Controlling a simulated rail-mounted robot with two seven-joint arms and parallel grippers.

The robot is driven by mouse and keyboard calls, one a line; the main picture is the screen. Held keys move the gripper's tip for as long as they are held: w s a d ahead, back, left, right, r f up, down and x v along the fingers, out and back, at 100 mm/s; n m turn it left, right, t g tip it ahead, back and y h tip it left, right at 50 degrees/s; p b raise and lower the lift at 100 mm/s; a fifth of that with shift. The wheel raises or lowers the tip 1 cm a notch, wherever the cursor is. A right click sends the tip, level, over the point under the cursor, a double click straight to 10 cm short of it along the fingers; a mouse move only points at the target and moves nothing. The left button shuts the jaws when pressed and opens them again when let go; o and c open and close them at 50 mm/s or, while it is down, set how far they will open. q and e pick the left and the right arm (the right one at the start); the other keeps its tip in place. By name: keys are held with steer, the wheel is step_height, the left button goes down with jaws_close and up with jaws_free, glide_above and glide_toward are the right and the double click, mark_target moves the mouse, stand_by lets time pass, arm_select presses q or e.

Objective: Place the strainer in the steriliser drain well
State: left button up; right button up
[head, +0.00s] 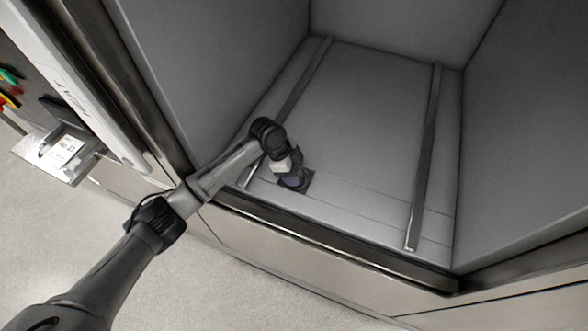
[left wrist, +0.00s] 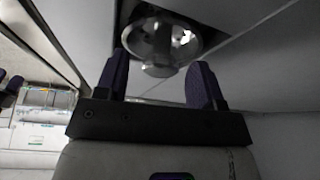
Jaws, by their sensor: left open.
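The drain well (head: 307,181) is a dark square recess in the chamber floor near its front edge, partly covered by my left gripper (head: 293,181). In the left wrist view, my left gripper (left wrist: 160,65) has its two dark purple fingers spread apart. The strainer (left wrist: 158,69), a shiny round metal piece with a knob-like part, shows just beyond and between the fingertips. It appears to sit in the round drain opening; how deep it is seated I cannot tell. The strainer is hidden by the gripper in the head view. My right gripper is in neither view.
Two metal rails (head: 425,160) run along the steriliser floor (head: 365,120), with clear floor between them. Grey chamber walls rise at left, right and back. The front sill (head: 340,240) lies under my left arm.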

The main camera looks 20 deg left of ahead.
arm_select(q)
steer(key=shift+r, duration=0.1)
steer(key=w+p+v, duration=0.1)
steer(key=p+v, duration=0.1)
steer(key=v, duration=1)
steer(key=shift+s, duration=0.45)
steer(key=shift+r, duration=0.1)
